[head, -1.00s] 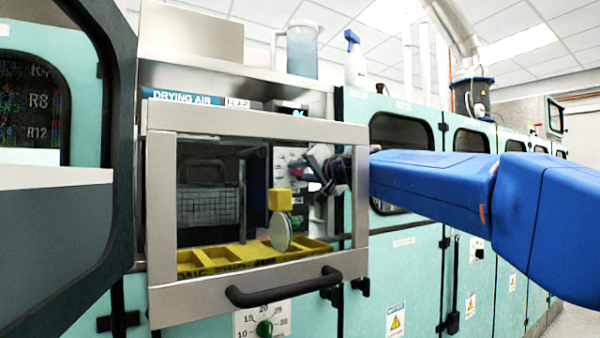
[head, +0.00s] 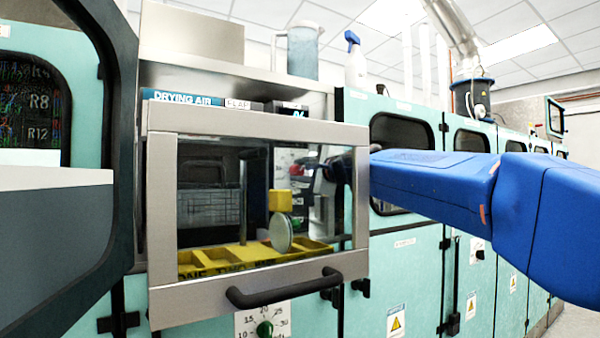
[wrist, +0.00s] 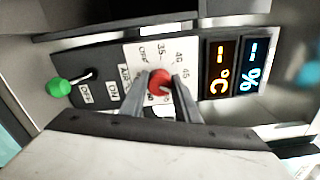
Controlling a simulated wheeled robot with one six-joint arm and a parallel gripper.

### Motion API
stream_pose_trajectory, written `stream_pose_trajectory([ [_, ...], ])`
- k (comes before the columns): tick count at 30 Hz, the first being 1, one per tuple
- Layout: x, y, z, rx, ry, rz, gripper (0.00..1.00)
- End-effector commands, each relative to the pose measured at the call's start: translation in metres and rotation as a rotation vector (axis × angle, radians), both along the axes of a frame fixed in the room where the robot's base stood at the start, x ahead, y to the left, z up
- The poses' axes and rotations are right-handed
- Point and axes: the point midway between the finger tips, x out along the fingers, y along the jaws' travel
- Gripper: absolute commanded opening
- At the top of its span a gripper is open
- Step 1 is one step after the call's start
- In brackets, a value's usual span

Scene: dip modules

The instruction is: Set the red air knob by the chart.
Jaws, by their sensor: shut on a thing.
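The knob's pointer direction is not clear. In the head view my gripper is mostly lost behind the glass of the framed door, with my blue arm reaching in from the right. I cannot make out a chart for certain.
A green-tipped switch (wrist: 60,88) with OFF and ON labels is left of the knob. Lit °C and % displays (wrist: 236,68) are to its right. In the head view, a metal-framed glass door (head: 258,125) with a black handle (head: 283,289) stands in front of a yellow tray (head: 230,254).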

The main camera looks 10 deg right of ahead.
Motion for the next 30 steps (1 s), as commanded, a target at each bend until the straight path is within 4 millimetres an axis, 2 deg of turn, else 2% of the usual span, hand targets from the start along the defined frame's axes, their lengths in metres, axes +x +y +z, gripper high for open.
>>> stream_pose_trajectory([
  [18, 0.0007, -0.0009, -0.0013, 0.542, 0.181, -0.001, 0.06],
  [30, 0.0009, -0.0012, -0.0012, 0.769, 0.254, -0.001, 0.06],
])
